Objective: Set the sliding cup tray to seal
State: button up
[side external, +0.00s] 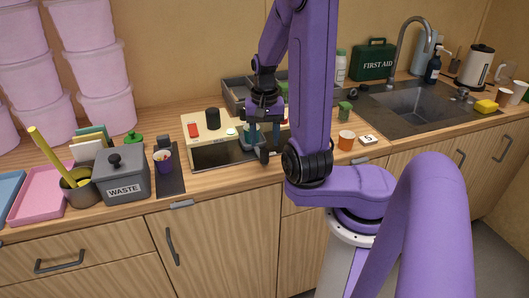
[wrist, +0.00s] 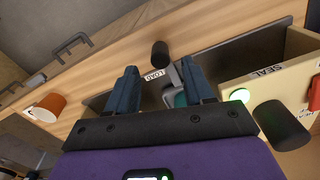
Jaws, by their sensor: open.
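The cream sealing machine (side external: 194,124) sits on the counter with a dark recessed track in front; in the wrist view its SEAL label (wrist: 267,71) is at right. The sliding cup tray (wrist: 172,78), grey with something teal in it, is by the LOAD label (wrist: 155,76), away from the SEAL label. The tray's black knob (wrist: 160,53) sticks out toward the counter front. My gripper (side external: 263,134) points down over the tray; in the wrist view its open fingers (wrist: 160,85) lie either side of the tray and knob line. Contact cannot be told.
The machine carries a red switch (side external: 193,130), a black cylinder (side external: 213,118) and a lit green button (wrist: 240,95). Left stand a purple cup (side external: 163,161) and a WASTE bin (side external: 122,178). A grey organiser (side external: 236,92) is behind.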

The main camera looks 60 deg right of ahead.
aim_at(264, 150)
jog(key=shift+f, duration=2.7)
grip_shut()
